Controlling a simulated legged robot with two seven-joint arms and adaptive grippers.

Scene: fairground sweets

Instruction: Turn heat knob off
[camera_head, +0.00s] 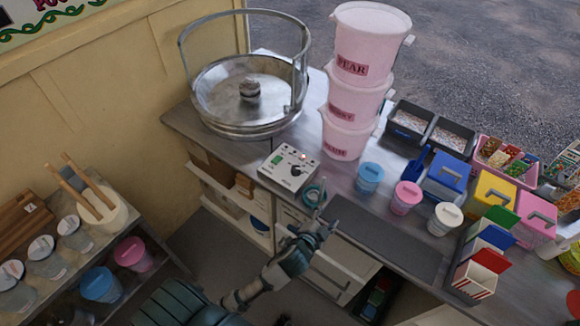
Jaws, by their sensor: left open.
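The white control box (288,168) sits on the metal counter beside the round cotton-candy pan. A dark heat knob (296,171) is on its sloped top, with a green switch at its left and a small red light near the back. The knob's exact setting is too small to read. My left gripper (311,226) is open and empty at the counter's front edge, in front of and slightly right of the box, apart from the knob. My right gripper is not in view.
A metal pan (248,95) with a guard stands behind the box. Stacked pink buckets (352,120) rise at the right. A small teal coil (314,194) lies between box and gripper. Lidded tubs (369,178) stand farther right. A dark mat (385,238) lies bare near the front edge.

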